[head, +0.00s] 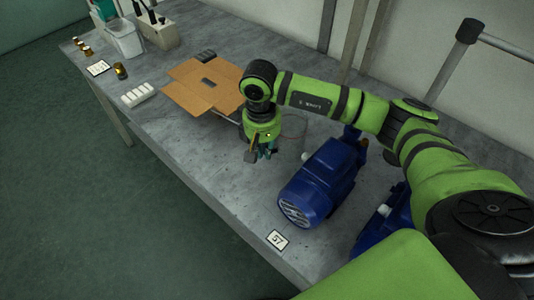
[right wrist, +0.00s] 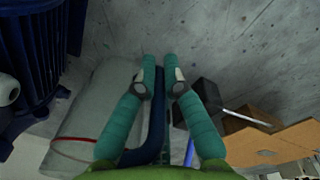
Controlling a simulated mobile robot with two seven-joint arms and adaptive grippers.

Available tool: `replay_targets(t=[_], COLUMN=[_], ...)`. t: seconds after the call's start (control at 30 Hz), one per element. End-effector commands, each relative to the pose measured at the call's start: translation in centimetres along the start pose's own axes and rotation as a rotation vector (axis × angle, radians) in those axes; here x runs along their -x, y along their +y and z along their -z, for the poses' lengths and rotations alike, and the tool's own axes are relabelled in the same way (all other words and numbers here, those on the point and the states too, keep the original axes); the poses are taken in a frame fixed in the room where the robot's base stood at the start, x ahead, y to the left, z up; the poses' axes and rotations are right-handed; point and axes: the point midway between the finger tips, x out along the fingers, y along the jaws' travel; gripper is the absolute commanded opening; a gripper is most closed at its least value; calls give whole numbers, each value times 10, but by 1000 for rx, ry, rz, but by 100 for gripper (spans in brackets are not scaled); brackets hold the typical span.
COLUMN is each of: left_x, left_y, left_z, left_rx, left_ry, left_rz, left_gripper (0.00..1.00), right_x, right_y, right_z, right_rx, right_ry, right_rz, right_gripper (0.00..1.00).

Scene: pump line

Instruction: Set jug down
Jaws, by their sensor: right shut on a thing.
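My right gripper (head: 263,152) is low over the grey bench, left of the blue motor. In the right wrist view its teal fingers (right wrist: 159,78) are shut on the dark blue handle (right wrist: 154,135) of the jug. The clear jug body (right wrist: 88,108), with a thin red line on it, lies left of the fingers there. In the head view the jug (head: 293,128) is faint and partly behind my gripper. I cannot tell whether its base touches the bench. My left gripper is not in view.
The blue motor (head: 322,180) stands close right of the jug. An open cardboard box (head: 190,92) is behind left. A dark block-headed tool (right wrist: 196,96) lies beside the fingers. A card marked 57 (head: 277,240) is at the front edge. The bench (head: 190,150) is clear at front left.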

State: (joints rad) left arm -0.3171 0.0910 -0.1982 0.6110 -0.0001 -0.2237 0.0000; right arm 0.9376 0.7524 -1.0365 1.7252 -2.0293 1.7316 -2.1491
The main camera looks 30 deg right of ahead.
Motion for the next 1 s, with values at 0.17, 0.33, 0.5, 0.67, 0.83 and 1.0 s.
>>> replay_targets(t=[0.17,0.33,0.5,0.67,0.83,1.0], left_x=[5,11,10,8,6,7], left_y=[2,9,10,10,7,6], left_z=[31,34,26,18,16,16], left_rx=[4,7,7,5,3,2], left_ry=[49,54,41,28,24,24], left_rz=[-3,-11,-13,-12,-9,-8], left_gripper=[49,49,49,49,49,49], right_x=[-14,-37,-41,-43,-44,-44], right_y=[-1,-2,-2,-2,-2,-2], right_z=[-1,-1,0,0,0,0], right_rx=[0,0,0,1,1,0], right_ry=[-2,-2,2,2,2,1], right_rz=[0,0,1,1,0,0], right_gripper=[0,0,0,0,34,34])
